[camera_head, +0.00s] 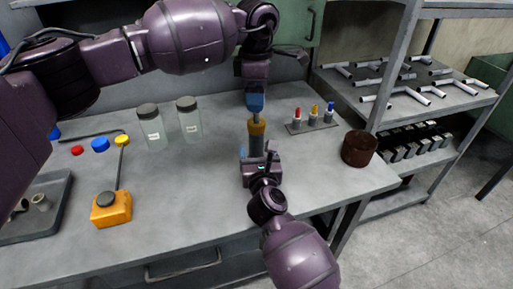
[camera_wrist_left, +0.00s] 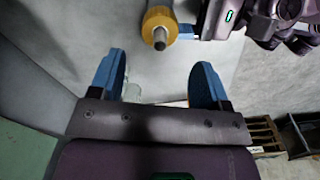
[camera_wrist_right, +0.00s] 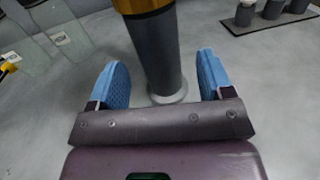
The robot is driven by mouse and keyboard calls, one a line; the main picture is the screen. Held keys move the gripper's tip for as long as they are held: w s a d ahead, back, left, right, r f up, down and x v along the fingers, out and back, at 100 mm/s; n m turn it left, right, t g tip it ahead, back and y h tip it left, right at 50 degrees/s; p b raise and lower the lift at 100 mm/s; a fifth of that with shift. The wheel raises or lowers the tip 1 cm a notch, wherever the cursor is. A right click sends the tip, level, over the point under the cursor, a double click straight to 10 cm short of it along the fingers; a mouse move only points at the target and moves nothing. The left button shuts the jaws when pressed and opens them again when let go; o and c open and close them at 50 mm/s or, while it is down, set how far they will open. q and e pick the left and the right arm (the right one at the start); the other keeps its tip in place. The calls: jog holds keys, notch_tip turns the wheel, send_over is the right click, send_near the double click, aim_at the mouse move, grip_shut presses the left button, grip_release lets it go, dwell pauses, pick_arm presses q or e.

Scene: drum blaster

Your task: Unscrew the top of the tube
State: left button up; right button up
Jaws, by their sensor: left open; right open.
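The tube (camera_head: 256,145) stands upright on the table, with a grey body and an orange-yellow top (camera_head: 257,128). In the left wrist view the top (camera_wrist_left: 155,20) shows from above, with a small grey tip, beyond the fingertips. My left gripper (camera_head: 255,104) is open, above and close to the top. My right gripper (camera_head: 257,157) is low in front of the tube, partly hiding its lower part. In the right wrist view its blue fingers (camera_wrist_right: 162,62) are open to either side of the grey body (camera_wrist_right: 165,50); I see no clear contact.
Two clear jars (camera_head: 189,120) with dark lids stand to the left, beyond an orange can (camera_head: 111,209) with a long spout. A holder with small coloured-top tubes (camera_head: 313,120) and a brown pot (camera_head: 359,149) are on the right. A grey tray (camera_head: 60,222) lies far left.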

jog(key=shift+w+a, duration=0.1)
jog(key=shift+w, duration=0.7)
grip_shut()
